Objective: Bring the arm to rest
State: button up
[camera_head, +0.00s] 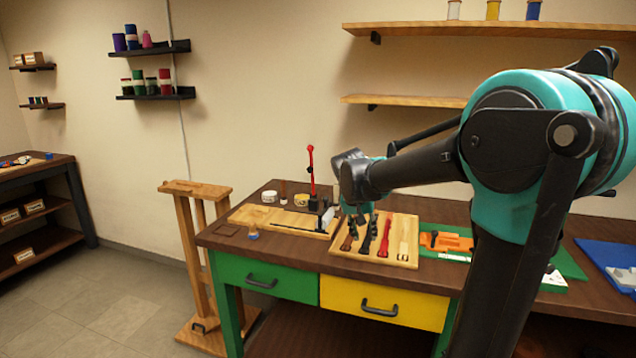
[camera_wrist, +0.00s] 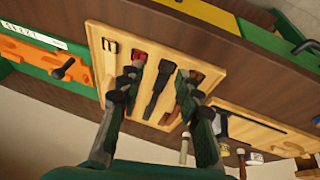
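My arm reaches in from the right of the head view. My gripper (camera_head: 362,224) points down over a light wooden tray (camera_head: 407,224) on the workbench. In the wrist view my gripper (camera_wrist: 157,78) has its two dark fingers spread apart, with nothing held between them. The fingers partly hide the red and brown straps. I cannot tell the exact height of the fingertips above the tray.
The workbench (camera_head: 300,255) has green and yellow drawers. A wooden board (camera_head: 265,215) with a red-handled tool (camera_head: 311,170) stands left of the tray. A green mat with an orange piece (camera_head: 446,241) lies right of it. A wooden stand (camera_head: 195,190) is at the bench's left.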

jog(key=s+d+f+n+y, duration=0.1)
jog(key=s+d+f, duration=0.1)
jog(key=s+f, duration=0.6)
jog(key=s+d+f+n+y, duration=0.1)
jog(key=s+d+f, duration=0.2)
jog(key=s+f, duration=0.4)
jog(key=s, duration=0.7)
jog(key=shift+s+d+f+t+y, duration=0.15)
jog(key=shift+d+f+t+y, duration=0.15)
jog(key=shift+f+y, duration=0.1)
